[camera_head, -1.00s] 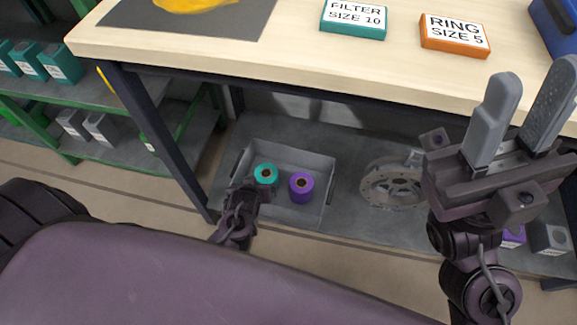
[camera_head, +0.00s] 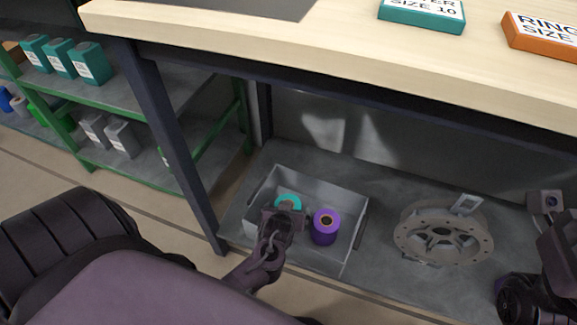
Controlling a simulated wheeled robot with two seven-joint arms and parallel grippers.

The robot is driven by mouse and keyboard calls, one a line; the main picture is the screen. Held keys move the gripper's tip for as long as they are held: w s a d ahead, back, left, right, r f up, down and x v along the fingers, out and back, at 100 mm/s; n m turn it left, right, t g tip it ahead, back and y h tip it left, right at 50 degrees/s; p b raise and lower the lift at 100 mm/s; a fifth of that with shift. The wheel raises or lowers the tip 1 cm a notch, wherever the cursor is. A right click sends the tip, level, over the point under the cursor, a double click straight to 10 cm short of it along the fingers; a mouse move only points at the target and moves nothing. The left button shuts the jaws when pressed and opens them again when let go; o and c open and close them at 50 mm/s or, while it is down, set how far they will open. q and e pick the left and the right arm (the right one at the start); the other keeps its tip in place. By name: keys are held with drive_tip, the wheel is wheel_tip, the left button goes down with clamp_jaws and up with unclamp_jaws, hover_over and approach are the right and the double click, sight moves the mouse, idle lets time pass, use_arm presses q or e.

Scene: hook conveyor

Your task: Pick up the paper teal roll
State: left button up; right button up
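The teal roll (camera_head: 289,201) stands in a grey bin (camera_head: 352,225) on the shelf under the workbench. Only its top part shows; my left gripper (camera_head: 284,212) is over its near side and hides the rest. The fingers are hidden behind the gripper body, so I cannot see whether they are around the roll. A purple roll (camera_head: 326,226) stands upright in the same bin, just right of the gripper. Of my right arm, only part shows at the right edge; its fingers are out of the picture.
A round metal flange (camera_head: 443,231) lies on the shelf right of the bin. The wooden tabletop (camera_head: 330,45) overhangs the bin, with a dark table leg (camera_head: 175,150) to its left. A green rack (camera_head: 95,95) with boxes stands at left.

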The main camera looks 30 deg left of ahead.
use_arm(q)
drive_tip(key=shift+x, duration=0.75)
drive_tip(key=c, duration=1.3)
